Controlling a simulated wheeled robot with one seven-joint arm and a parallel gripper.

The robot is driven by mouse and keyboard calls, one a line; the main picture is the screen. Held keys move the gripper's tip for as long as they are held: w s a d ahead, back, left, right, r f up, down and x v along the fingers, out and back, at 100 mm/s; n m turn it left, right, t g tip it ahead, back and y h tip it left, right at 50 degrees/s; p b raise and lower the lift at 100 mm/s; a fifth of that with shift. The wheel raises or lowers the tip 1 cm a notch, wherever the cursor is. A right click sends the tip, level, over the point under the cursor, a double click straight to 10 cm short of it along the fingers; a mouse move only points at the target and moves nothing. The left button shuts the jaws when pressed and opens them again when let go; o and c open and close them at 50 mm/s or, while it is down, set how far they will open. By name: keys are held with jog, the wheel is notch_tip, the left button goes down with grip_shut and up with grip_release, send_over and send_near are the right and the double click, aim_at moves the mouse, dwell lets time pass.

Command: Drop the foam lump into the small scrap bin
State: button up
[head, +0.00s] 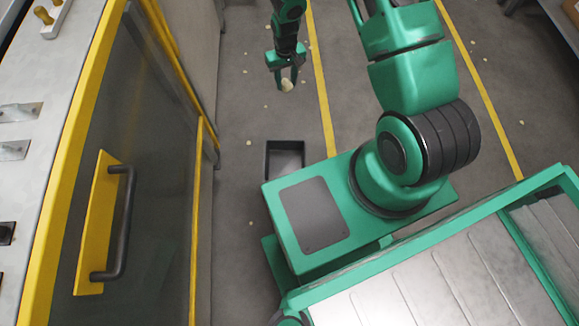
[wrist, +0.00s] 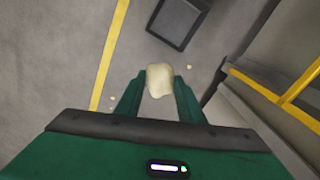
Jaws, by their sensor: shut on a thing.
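My gripper (head: 288,78) is shut on a pale cream foam lump (head: 287,85), held above the floor. In the wrist view the foam lump (wrist: 160,80) sits between the two green fingertips of my gripper (wrist: 160,84). The small scrap bin (head: 285,157) is a dark, open square box on the floor, nearer my base than the gripper in the head view. In the wrist view the bin (wrist: 179,22) lies past the fingertips, at the top and slightly right. The lump is apart from the bin. The bin's near edge is partly hidden by my base in the head view.
A machine with a yellow-framed door (head: 135,190) and a dark handle (head: 125,222) stands along the left. Yellow lines (head: 321,80) mark the grey floor. Several small pale scraps (head: 249,143) lie scattered on it. Floor around the bin's far side is mostly clear.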

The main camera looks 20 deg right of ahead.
jog(key=s+a+f, duration=0.1)
jog(key=s+f, duration=0.3)
jog(key=f, duration=0.7)
jog(key=s+a+f, duration=0.1)
jog(key=s+f, duration=0.3)
jog(key=f, duration=0.8)
jog(key=s+a+f, duration=0.2)
jog(key=s+f, duration=0.2)
jog(key=f, duration=0.7)
jog(key=shift+f, duration=0.15)
jog(key=o, duration=1.1)
jog(key=shift+w, duration=0.1)
